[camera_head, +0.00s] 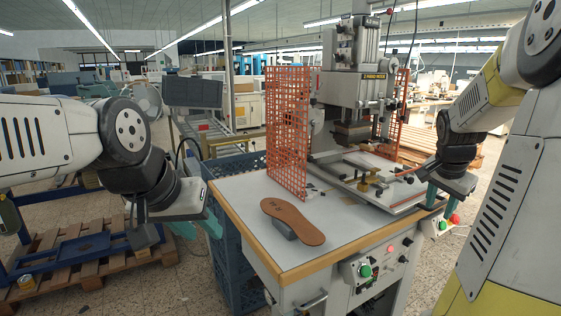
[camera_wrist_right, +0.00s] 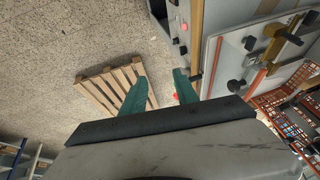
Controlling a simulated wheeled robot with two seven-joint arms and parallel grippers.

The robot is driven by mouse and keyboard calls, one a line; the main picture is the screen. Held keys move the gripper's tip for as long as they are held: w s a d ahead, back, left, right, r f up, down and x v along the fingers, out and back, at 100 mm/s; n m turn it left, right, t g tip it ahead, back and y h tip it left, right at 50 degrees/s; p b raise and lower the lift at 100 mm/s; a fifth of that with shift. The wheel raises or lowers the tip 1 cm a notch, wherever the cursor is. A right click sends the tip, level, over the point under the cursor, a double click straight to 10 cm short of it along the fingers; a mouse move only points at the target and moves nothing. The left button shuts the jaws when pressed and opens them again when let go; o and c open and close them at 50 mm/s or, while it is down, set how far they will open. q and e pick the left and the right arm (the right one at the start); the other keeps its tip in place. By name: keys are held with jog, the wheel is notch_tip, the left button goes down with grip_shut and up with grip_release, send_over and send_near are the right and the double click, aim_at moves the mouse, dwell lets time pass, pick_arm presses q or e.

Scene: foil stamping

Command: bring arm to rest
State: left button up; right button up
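My left gripper (camera_head: 198,226) hangs at the left of the table, over the floor side. Its teal fingertips are apart, with nothing between them. My right gripper (camera_head: 438,200) is beside the table's right front corner. In the right wrist view its two teal fingers (camera_wrist_right: 158,92) are spread apart and empty, with floor and a pallet behind them. Neither gripper touches the insole.
The stamping press (camera_head: 357,85) stands at the back of the table, between orange mesh guards (camera_head: 287,130). Control buttons (camera_head: 365,271) are on the table's front. A blue crate (camera_head: 228,240) stands left of the table. A wooden pallet (camera_wrist_right: 117,90) lies on the floor.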

jog(key=s+a+r+n+y, duration=0.1)
jog(key=s+a+n, duration=0.3)
jog(key=a, duration=0.4)
jog(key=s+a+r+n+t+y, duration=0.1)
jog(key=s+a+r+n+y, duration=0.1)
jog(key=s+a+n, duration=0.2)
jog(key=s+a+r+n+t+y, duration=0.1)
jog(key=s+a+n, duration=0.3)
jog(key=s+a, duration=0.4)
jog(key=a+r+y, duration=0.1)
jog(key=a, duration=0.4)
jog(key=shift+s+a+r+n, duration=0.2)
jog(key=shift+s+a+n, duration=0.1)
jog(key=shift+s+a, duration=0.1)
